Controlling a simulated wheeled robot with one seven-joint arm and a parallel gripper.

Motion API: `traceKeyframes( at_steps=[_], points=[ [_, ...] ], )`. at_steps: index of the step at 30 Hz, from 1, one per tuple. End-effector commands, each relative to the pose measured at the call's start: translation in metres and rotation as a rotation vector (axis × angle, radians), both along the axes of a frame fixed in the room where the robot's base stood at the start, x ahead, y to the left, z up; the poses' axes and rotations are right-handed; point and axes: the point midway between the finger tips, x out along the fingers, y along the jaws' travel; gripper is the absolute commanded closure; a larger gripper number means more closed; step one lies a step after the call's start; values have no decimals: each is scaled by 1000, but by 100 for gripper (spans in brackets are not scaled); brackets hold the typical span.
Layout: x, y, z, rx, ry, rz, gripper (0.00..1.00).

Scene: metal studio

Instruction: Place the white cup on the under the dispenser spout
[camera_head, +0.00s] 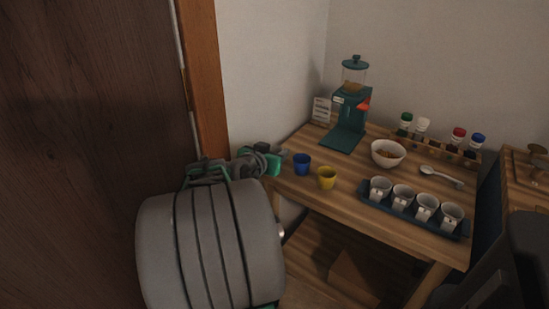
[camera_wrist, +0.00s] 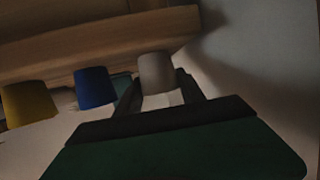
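A pale grey-white cup (camera_wrist: 157,72) shows between the two fingers of my gripper (camera_wrist: 158,88) in the wrist view, which looks upside down. The fingers flank the cup closely; whether they press on it is unclear. In the head view my gripper (camera_head: 275,161) is at the table's left edge, beside the blue cup (camera_head: 302,164), and I cannot make out the white cup there. The teal dispenser (camera_head: 350,109) stands at the back of the table, with a red-orange spout (camera_head: 363,104) and a flat base (camera_head: 343,138). Nothing stands under the spout.
The blue cup and a yellow cup (camera_head: 327,178) stand near the front left edge. A bowl (camera_head: 388,153), a spoon (camera_head: 441,176) and a dark tray (camera_head: 375,203) with several white cups are to the right. Jars in a rack (camera_head: 455,152) line the back. A sign (camera_head: 321,110) stands left.

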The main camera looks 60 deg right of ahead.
Motion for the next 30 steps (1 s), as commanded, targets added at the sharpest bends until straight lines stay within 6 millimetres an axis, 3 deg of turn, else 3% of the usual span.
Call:
traceKeyframes(
  at_steps=[15,23,28,30],
  points=[
    [0,0,0,0,0,0,99],
    [1,0,8,-1,-1,2,99],
    [5,2,37,-2,-2,9,99],
    [2,13,54,-4,-3,8,99]
  ],
)
